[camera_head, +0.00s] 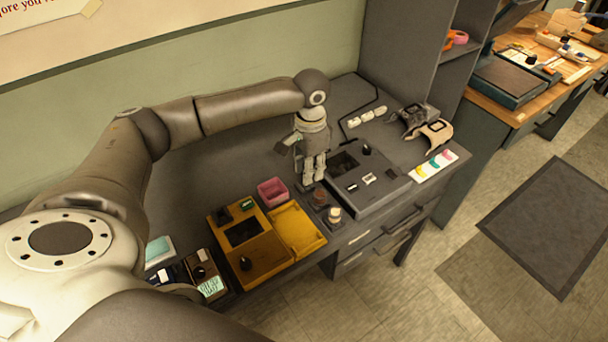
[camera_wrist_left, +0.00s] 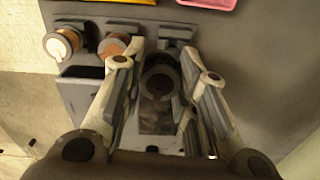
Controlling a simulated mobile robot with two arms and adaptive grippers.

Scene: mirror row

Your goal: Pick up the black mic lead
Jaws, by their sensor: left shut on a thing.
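My left gripper (camera_head: 311,185) points down over the dark desk, at the back end of a short row of small stands. In the left wrist view, its fingers (camera_wrist_left: 162,82) are closed around a dark round coil, which looks like the black mic lead (camera_wrist_left: 158,84). The fingers hide the coil in the head view. Beside it are a brown coil (camera_head: 320,198), also in the left wrist view (camera_wrist_left: 114,46), and a cream coil (camera_head: 335,214), also in the left wrist view (camera_wrist_left: 62,44). I cannot tell whether the black coil is clear of its stand. My right gripper is not in view.
A dark device (camera_head: 378,198) stands just right of the gripper. A pink box (camera_head: 272,190) and an open yellow case (camera_head: 262,262) are to the left. A power strip (camera_head: 366,116) and two headset-like things (camera_head: 414,121) lie farther back. The desk behind the pink box is clear.

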